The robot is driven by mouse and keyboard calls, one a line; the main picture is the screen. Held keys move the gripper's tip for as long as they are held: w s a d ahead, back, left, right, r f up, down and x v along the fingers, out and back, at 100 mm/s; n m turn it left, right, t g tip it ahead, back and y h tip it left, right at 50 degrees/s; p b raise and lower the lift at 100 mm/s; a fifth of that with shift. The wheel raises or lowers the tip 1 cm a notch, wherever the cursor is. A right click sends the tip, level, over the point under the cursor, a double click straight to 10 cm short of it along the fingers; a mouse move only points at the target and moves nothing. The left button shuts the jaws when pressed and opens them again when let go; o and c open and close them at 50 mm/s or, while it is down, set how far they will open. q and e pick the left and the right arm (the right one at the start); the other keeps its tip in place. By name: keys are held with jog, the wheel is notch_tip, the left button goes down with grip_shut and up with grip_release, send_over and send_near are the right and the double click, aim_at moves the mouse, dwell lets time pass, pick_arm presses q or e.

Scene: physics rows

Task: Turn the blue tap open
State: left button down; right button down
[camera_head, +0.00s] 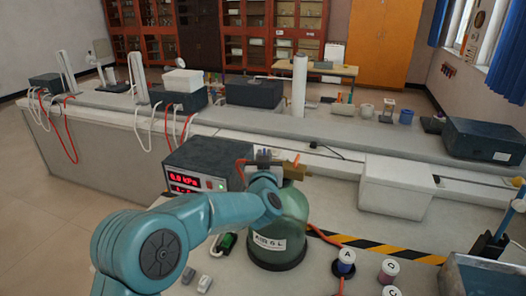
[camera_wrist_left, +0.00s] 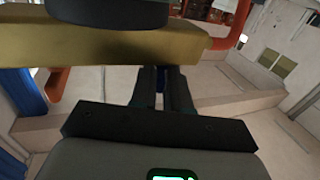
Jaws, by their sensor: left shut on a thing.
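My left gripper (camera_head: 268,157) is at the left side of this brass fitting. In the left wrist view the brass bar (camera_wrist_left: 120,47) crosses in front of the camera under a dark round cap (camera_wrist_left: 108,9). The rest of the tap is hidden.
A pressure box with a red display (camera_head: 205,165) stands close behind my left arm. An orange hose (camera_head: 325,236) runs right from the jar.

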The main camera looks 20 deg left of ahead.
pick_arm(q)
jog(key=shift+w+d+r+n+g+y+p, duration=0.15)
jog(key=shift+n+g+y+p, duration=0.45)
jog(key=shift+n+y+p, duration=0.5)
jog(key=shift+s+d+f+n+g+y+p, duration=0.1)
jog(key=shift+n+g+y+p, duration=0.6)
jog(key=shift+y, duration=0.8)
jog(key=c, duration=1.3)
grip_release()
jog(key=shift+w, duration=0.1)
jog(key=shift+o, duration=0.4)
jog(key=shift+s+d+b, duration=0.3)
jog(key=shift+s+b, duration=0.1)
jog(key=shift+b, duration=0.05)
jog(key=b+v, duration=0.4)
jog(key=v, duration=1.1)
jog(key=shift+b, duration=0.3)
